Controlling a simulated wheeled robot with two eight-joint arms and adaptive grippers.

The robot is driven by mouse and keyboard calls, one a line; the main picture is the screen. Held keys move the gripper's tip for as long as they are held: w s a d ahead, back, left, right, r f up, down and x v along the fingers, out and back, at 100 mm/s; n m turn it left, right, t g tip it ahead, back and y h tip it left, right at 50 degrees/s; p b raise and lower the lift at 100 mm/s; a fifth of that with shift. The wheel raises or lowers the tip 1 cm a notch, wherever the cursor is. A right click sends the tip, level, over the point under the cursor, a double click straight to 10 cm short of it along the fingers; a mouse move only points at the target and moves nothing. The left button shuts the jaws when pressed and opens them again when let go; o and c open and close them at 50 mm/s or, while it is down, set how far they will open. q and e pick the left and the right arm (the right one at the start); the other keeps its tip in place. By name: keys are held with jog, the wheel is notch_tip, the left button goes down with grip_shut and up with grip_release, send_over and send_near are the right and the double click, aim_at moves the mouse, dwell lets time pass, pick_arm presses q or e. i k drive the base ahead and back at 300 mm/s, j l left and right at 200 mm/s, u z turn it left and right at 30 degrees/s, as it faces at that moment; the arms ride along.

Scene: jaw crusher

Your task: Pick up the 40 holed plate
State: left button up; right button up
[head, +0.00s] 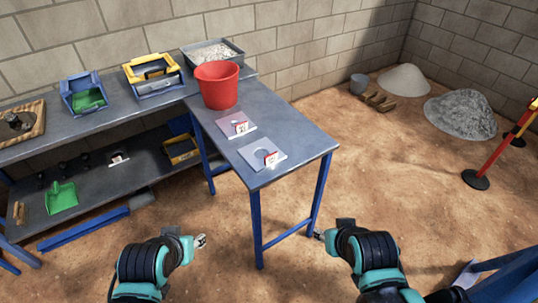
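Two light grey plates, each with a round hole and a small white-and-red number tag, lie flat on the narrow metal table (293,122). The farther plate (228,120) is near the red bucket, and the nearer plate (253,151) is near the table's front end. The tag numbers are too small to read for sure, so I cannot tell which is the 40 plate. My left gripper (199,241) is low, in front and left of the table. My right gripper (320,236) is beside the table's front right leg. Both are away from the plates, with no object seen in them; their finger opening is unclear.
A red bucket (217,86) and a tray of gravel (212,53) stand at the table's back. A longer bench (110,118) at left holds blue and yellow boxes. A green dustpan (62,197) lies on its lower shelf. Sandy floor is open at right, before gravel piles (461,112).

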aim_at(245, 124)
jog(key=i+j+z, duration=0.15)
jog(key=z, duration=0.35)
jog(key=i+j+z, duration=0.1)
jog(key=z, duration=0.4)
jog(key=j+z, duration=0.3)
jog(key=z, duration=0.2)
